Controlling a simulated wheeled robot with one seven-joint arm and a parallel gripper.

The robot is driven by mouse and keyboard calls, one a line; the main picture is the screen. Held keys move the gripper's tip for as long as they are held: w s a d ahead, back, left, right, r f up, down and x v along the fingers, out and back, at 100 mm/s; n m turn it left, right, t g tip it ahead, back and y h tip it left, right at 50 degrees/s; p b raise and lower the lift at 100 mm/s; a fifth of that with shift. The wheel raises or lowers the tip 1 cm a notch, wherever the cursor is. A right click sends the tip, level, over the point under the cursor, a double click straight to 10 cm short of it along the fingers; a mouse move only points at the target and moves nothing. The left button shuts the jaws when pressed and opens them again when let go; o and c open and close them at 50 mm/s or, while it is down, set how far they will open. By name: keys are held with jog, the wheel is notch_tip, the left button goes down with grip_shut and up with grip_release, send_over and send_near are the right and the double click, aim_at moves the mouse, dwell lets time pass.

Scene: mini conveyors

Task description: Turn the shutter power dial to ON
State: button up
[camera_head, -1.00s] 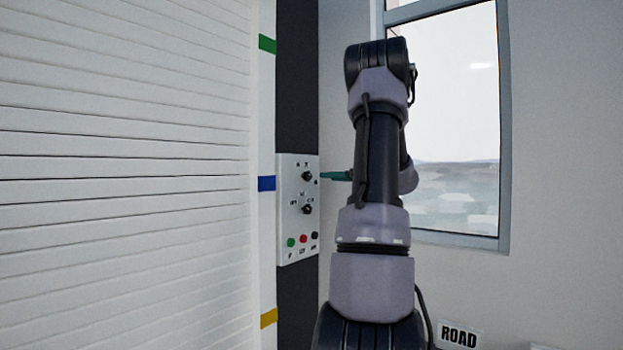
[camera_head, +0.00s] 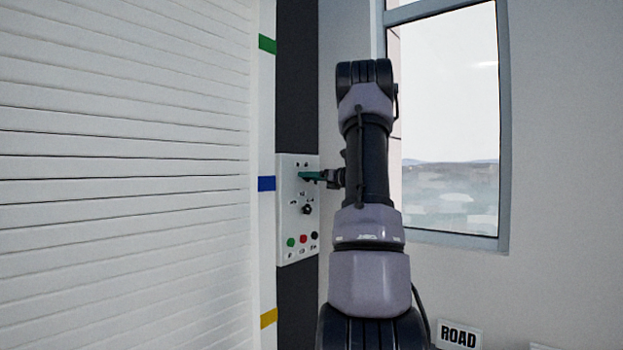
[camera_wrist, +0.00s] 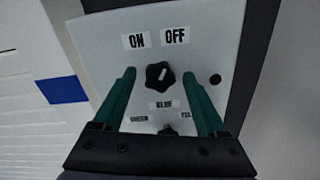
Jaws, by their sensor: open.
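The shutter power dial (camera_wrist: 158,77) is a black lobed knob with a small white mark, on the light grey control panel (camera_head: 287,222). Above it in the wrist view are the ON label (camera_wrist: 137,41) at left and the OFF label (camera_wrist: 175,36) at right. The white mark appears to lean up and right, towards OFF. My gripper (camera_wrist: 159,73) is open, with one green finger on each side of the dial; gaps show and contact cannot be made out. In the head view my gripper (camera_head: 309,175) covers this dial.
A lower black dial (camera_head: 307,209) shows below, with BLUE, GREEN and partly hidden YEL labels around it in the wrist view. The white slatted shutter (camera_head: 130,200) is at left; a window (camera_head: 455,130) is at right.

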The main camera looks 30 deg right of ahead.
grip_shut()
jog(key=n, duration=1.2)
dwell(0.5)
dwell(0.3)
grip_release()
